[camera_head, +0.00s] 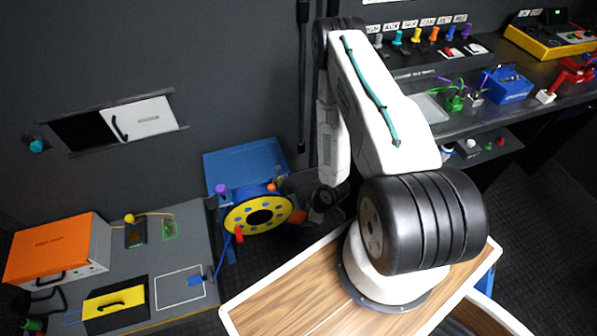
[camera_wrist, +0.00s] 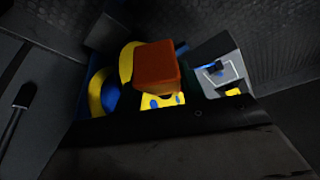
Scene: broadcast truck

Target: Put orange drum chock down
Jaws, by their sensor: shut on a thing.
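The orange drum chock (camera_wrist: 157,68) is a block in the middle of the wrist view. My gripper (camera_wrist: 160,98) is shut on it, though the fingertips are mostly hidden. In the head view, the orange chock (camera_head: 297,217) shows as a small patch just right of the yellow cable drum (camera_head: 238,218), beside my dark gripper (camera_head: 312,212). Whether the chock touches the drum or a surface below, I cannot tell. The drum stands in front of a blue panel (camera_head: 245,162), and part of its yellow rim (camera_wrist: 96,92) shows in the wrist view.
A small red handle (camera_head: 239,234) hangs at the drum's front. A desk with connectors (camera_head: 505,85) is at right. The wall stands close behind the drum.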

